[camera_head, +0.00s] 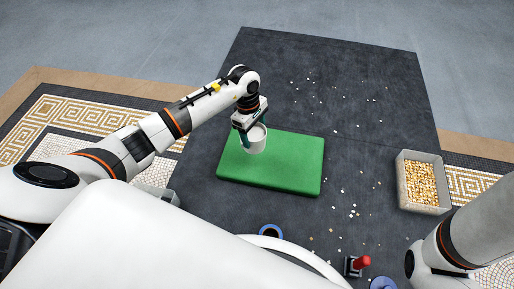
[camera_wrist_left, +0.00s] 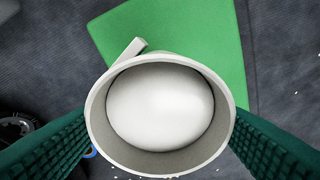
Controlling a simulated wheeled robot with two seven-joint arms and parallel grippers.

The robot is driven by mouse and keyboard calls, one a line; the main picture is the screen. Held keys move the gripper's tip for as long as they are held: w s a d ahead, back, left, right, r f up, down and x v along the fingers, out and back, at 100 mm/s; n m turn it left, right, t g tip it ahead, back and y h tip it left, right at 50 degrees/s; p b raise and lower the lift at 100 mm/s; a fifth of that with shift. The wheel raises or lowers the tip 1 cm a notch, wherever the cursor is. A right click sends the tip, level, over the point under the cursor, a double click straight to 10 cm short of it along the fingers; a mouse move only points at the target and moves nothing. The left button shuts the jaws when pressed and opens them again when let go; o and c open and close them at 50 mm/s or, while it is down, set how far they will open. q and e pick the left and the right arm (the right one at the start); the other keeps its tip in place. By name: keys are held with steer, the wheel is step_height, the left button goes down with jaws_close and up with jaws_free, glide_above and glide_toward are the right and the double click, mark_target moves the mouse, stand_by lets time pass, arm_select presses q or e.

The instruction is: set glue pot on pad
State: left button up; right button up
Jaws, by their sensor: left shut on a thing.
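The glue pot (camera_head: 257,143) is a pale cup filled with white; it also shows in the left wrist view (camera_wrist_left: 160,108), open side toward the camera, with a stub handle. My left gripper (camera_head: 248,132) is shut on the pot, with a green ridged finger on each side. The pad (camera_head: 285,170) is a flat green block on the dark mat; it also shows in the left wrist view (camera_wrist_left: 180,30). The pot overlaps the pad's far left part in the head view. I cannot tell whether it touches the pad. My right gripper is out of view.
A grey crate (camera_head: 402,188) of golden tiles stands at the right. A blue ring (camera_head: 270,231) and a red-handled tool (camera_head: 361,263) lie near the front. White chips are scattered on the dark mat (camera_head: 300,65), right of and beyond the pad.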

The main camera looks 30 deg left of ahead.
mark_target(254, 147)
arm_select(q)
step_height(254, 147, down, 8)
steer(key=b, duration=0.5)
steer(key=shift+f, duration=0.2)
steer(key=shift+r, duration=0.2)
steer(key=shift+f, duration=0.25)
steer(key=o, duration=1.2)
steer(key=shift+r, duration=0.15)
